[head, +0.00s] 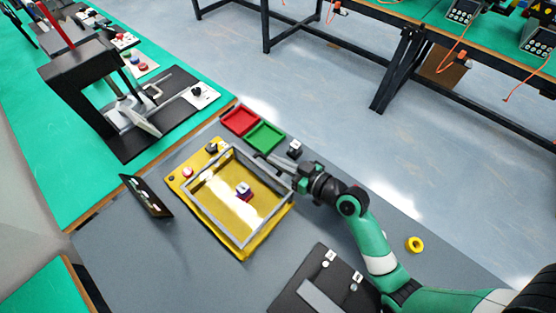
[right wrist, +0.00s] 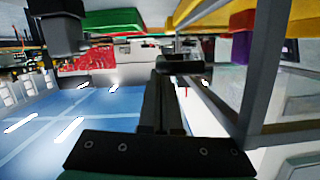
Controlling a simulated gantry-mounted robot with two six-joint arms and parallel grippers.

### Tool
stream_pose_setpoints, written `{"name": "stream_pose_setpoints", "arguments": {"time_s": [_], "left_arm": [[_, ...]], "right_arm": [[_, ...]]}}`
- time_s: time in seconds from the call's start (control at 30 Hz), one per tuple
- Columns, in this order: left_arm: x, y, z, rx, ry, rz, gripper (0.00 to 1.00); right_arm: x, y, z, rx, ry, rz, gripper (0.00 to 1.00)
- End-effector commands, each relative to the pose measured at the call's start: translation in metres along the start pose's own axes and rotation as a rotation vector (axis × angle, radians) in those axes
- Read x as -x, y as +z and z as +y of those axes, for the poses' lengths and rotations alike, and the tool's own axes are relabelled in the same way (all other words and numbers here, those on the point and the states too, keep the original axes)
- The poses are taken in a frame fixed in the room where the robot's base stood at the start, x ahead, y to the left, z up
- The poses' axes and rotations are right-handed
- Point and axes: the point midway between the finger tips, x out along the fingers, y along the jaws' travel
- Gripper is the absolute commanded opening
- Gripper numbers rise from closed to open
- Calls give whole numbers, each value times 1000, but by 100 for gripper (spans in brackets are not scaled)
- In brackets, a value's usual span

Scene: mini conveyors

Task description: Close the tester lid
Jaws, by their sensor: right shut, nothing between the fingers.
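The tester has a yellow base plate (head: 182,186) on the grey table, with a small part (head: 243,190) inside it. Its clear lid with a grey frame (head: 217,228) shows over the base in the head view and looks raised at an angle; the exact angle is hard to tell. In the right wrist view the lid frame (right wrist: 262,75) runs down the right side, beside my fingers. My right gripper (head: 268,161) is shut and empty at the lid's far right side. It also shows in the right wrist view (right wrist: 182,64). I cannot tell if it touches the frame. My left gripper is not in view.
A red tray (head: 240,121) and a green tray (head: 265,137) sit behind the tester. A small black block (head: 295,149) stands near my gripper. A dark tilted panel (head: 147,196) stands left of the tester.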

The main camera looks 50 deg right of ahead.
Motion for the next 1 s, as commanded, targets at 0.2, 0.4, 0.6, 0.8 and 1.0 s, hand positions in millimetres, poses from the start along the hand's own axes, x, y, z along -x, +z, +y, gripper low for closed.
{"name": "stream_pose_setpoints", "arguments": {"time_s": [0.2,0.4,0.6,0.8,1.0], "left_arm": [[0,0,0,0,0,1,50],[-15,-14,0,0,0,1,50],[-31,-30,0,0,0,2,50],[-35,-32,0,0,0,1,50],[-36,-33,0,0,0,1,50]], "right_arm": [[0,15,3,9,9,-37,0],[4,-10,-1,8,2,-31,0],[29,-37,-4,4,-3,-15,0],[79,-39,-3,3,-3,-9,0],[104,-40,-3,6,-6,-7,0]]}}
